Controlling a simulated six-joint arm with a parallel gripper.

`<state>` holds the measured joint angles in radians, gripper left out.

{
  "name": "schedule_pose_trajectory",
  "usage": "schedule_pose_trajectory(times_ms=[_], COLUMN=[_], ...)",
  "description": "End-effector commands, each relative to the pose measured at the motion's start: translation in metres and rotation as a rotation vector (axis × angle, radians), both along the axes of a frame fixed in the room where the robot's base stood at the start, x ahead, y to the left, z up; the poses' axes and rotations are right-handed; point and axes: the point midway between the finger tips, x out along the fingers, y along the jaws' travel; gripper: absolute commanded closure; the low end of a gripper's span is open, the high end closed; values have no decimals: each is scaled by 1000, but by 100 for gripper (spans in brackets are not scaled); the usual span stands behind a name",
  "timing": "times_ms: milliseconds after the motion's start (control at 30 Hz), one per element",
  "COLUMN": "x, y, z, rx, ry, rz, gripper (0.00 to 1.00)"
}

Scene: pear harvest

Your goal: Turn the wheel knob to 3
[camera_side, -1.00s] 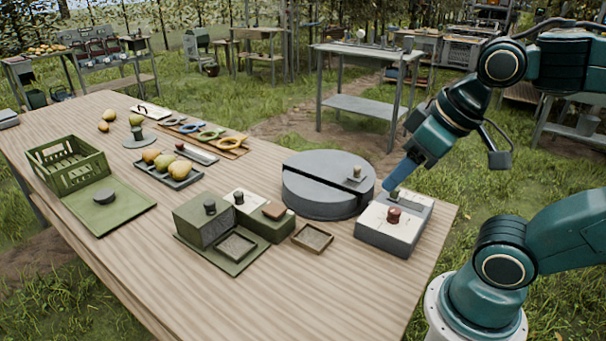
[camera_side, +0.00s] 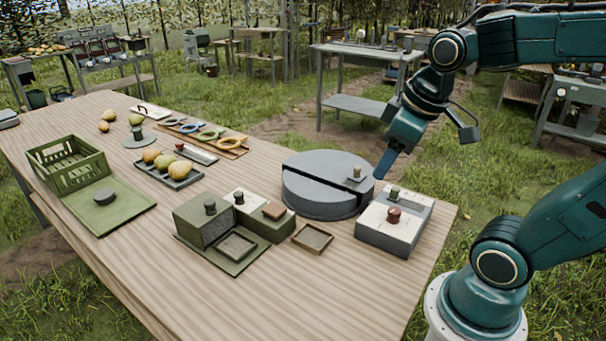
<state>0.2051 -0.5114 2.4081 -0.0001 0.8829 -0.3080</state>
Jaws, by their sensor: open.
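A grey control box with a white top (camera_side: 384,225) stands near the table's right edge. It bears a dark red knob (camera_side: 393,215) and a small olive knob (camera_side: 394,193) behind it. A large round grey wheel (camera_side: 320,192) with a dark slot across it stands left of the box. A small knob on a pale plate (camera_side: 356,172) is at the wheel's right side. I cannot tell which knob is the wheel knob, and no setting is readable. My gripper (camera_side: 384,166) points down just right of the wheel, above and behind the box, empty and apart from the knobs.
The front of the table is clear.

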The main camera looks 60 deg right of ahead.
Motion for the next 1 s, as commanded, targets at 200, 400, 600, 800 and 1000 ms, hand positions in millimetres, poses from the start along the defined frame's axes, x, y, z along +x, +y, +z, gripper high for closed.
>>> schedule_pose_trajectory(times_ms=[200, 400, 600, 800, 1000], x=[21, 32, 34, 28, 23], y=[-43, -86, -133, -171, -189], z=[-17, -38, -64, -90, -104], rx=[-37, -44, -26, 3, 21], ry=[110, 203, 284, 339, 361], rz=[53, 115, 182, 246, 281], gripper=[44, 44, 44, 44, 44])
